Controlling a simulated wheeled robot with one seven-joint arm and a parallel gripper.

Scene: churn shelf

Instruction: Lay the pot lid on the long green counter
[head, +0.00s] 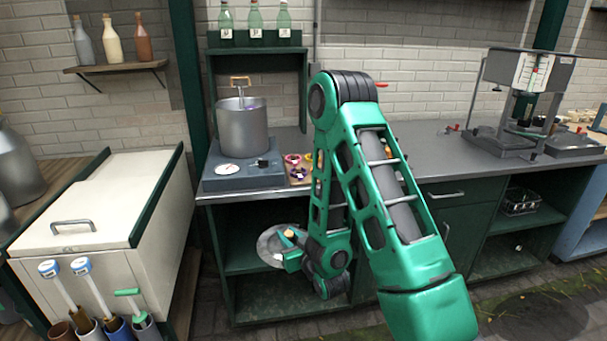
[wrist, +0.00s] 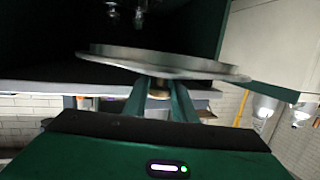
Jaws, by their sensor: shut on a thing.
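The pot lid (head: 270,249) is a round grey metal disc in front of the open shelf bay under the counter's left end. It is partly hidden behind my gripper (head: 289,247). In the wrist view the lid (wrist: 165,62) shows nearly edge-on, and my gripper (wrist: 160,97) is shut on its small knob, one green finger on each side. Whether the lid touches a shelf, I cannot tell. The long green counter (head: 420,143) has a grey top above green cabinets and runs along the brick wall. My arm hides part of its front and top.
A metal pot (head: 242,128) stands on a blue-grey heater (head: 243,172) at the counter's left end, beside small colourful pieces (head: 298,168). A press-like machine (head: 524,95) stands at the right. The countertop's middle is mostly clear. A white chest (head: 105,200) stands at left.

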